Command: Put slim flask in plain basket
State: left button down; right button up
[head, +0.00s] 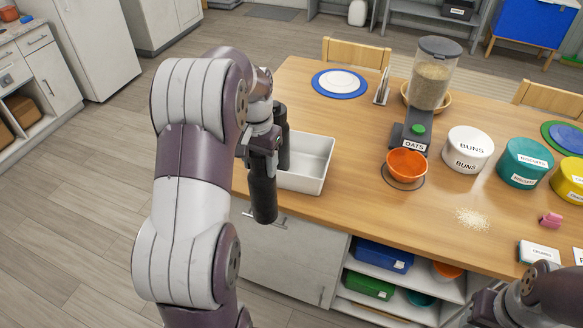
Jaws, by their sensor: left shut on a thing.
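My left gripper (262,148) is shut on a dark slim flask (263,195). The flask hangs roughly upright below the fingers, in front of the table's near-left edge. The plain basket (316,176) is a white, open, rectangular bin on the table, just right of the gripper. Its left part is hidden behind my gripper and the flask. A second dark upright cylinder (282,132) shows behind the gripper; I cannot tell whether it stands in the basket. Part of my right arm shows at the lower right, but its fingers are out of view.
The wooden table (350,205) holds an oats dispenser (430,85), an orange bowl (407,163), a white buns tub (468,150) and a teal biscuits tub (524,163). A blue plate (318,83) lies behind the basket.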

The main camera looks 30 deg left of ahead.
aim_at(310, 173)
jog(key=i, duration=1)
